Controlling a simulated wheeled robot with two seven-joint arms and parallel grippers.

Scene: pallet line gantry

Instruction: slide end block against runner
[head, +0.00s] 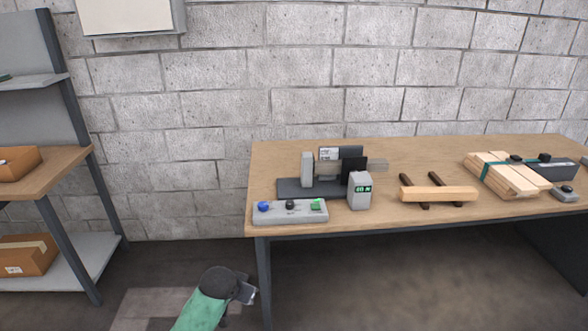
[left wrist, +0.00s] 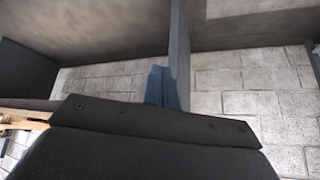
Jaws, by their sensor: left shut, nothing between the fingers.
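A pale wooden bar (head: 438,194), which looks like the runner, lies near the front edge of the workbench, across two dark bars (head: 443,181). I cannot tell for sure which piece is the end block. An upright light grey block (head: 307,170) stands on a dark fixture base (head: 290,188) at the bench's left part. My left gripper (head: 246,291) is low in front of the bench's left leg, apart from everything on the bench. In the left wrist view its fingers (left wrist: 162,87) are together and empty. My right gripper is not in view.
The workbench (head: 400,155) holds a button box (head: 290,212), a gauge with green digits (head: 360,191) and strapped wooden boards (head: 505,175). A shelf rack with cardboard boxes (head: 25,255) stands at the left. Floor is open between rack and bench.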

